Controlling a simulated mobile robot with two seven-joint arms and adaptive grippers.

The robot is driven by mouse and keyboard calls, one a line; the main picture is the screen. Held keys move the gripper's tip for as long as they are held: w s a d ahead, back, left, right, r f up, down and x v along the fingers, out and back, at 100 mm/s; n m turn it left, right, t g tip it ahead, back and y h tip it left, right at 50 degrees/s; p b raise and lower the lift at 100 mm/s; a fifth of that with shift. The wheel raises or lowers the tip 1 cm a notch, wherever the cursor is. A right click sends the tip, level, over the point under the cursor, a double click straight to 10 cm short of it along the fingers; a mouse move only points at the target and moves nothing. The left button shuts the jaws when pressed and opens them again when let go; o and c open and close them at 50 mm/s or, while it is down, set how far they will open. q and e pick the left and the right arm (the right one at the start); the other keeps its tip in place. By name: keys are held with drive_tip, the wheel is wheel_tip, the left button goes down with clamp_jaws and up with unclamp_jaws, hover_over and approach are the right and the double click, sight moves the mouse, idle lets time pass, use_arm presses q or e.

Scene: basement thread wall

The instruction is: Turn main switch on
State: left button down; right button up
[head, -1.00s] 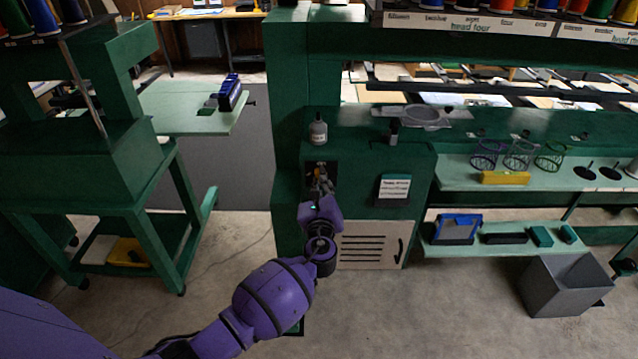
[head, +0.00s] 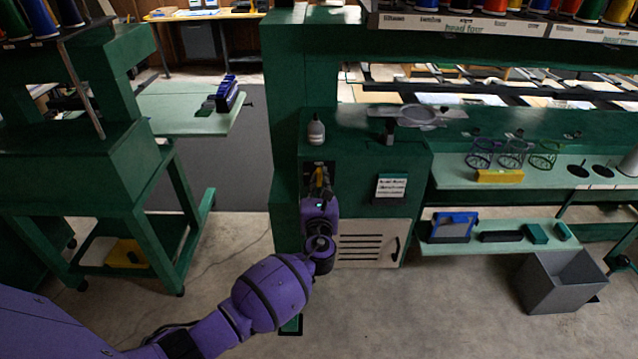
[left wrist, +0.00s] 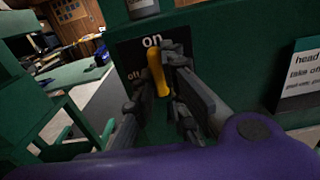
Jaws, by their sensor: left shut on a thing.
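The main switch is a dark panel (left wrist: 128,55) on the front of a green machine cabinet (head: 350,180). In the left wrist view it reads "on" at the top and "off" at the left. Its yellow lever (left wrist: 158,76) points nearly straight up, its tip just below "on". My left gripper (left wrist: 158,88) has its grey fingers on both sides of the lever and is shut on it. My right gripper is not in view.
A grey bottle (head: 316,130) stands on the cabinet ledge above the switch. A white notice (head: 391,186) and a vented light panel (head: 368,242) are to the right. A grey bin (head: 563,282) stands on the floor at right. The floor in front is clear.

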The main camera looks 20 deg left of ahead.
use_arm(q)
drive_tip(key=c, duration=1.8)
unclamp_jaws()
drive_tip(key=v, duration=1.2)
